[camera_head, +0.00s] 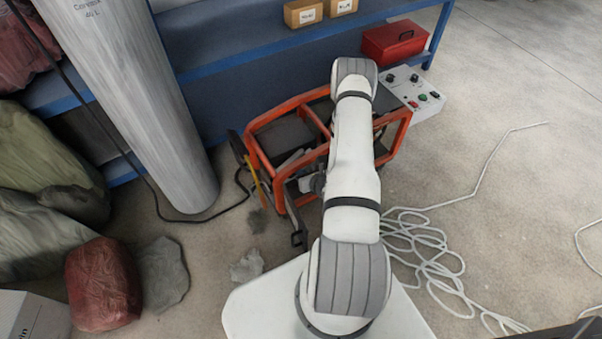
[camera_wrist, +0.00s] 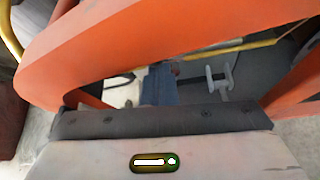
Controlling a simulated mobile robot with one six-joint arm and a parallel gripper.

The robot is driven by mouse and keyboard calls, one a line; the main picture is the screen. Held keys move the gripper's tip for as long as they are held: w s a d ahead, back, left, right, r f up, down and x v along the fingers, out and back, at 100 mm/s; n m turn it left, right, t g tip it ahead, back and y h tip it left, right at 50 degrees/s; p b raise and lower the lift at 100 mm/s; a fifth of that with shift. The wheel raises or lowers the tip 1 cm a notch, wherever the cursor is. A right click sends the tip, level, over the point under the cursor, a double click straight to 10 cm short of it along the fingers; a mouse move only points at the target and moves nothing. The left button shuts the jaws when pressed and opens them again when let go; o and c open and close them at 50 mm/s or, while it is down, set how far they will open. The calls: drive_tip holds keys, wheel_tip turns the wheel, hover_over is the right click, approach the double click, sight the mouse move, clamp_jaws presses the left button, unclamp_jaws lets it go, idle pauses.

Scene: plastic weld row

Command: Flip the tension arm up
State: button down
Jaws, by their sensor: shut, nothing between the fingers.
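The machine with the orange tubular frame (camera_head: 262,165) stands on the floor under my arm in the head view. In the wrist view its orange frame (camera_wrist: 170,35) crosses close in front of my gripper. My gripper (camera_wrist: 160,85) is shut and empty, its fingers pointing through the frame opening. A pale grey T-shaped part (camera_wrist: 220,78) shows just right of the fingers, apart from them in the picture; I cannot tell for sure whether it is the tension arm. In the head view my arm hides much of the machine, and the gripper is not clear there.
A grey control box (camera_head: 412,93) with knobs sits at the frame's right. A blue bench (camera_head: 235,60) stands behind, with a red toolbox (camera_head: 394,41). A grey cylinder (camera_head: 135,100) stands at left. Loose white cable (camera_head: 425,250) lies on the floor at right.

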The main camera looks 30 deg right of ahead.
drive_tip(key=s+r, duration=0.1)
drive_tip(key=s, duration=0.8)
drive_tip(key=shift+s, duration=0.2)
idle(0.5)
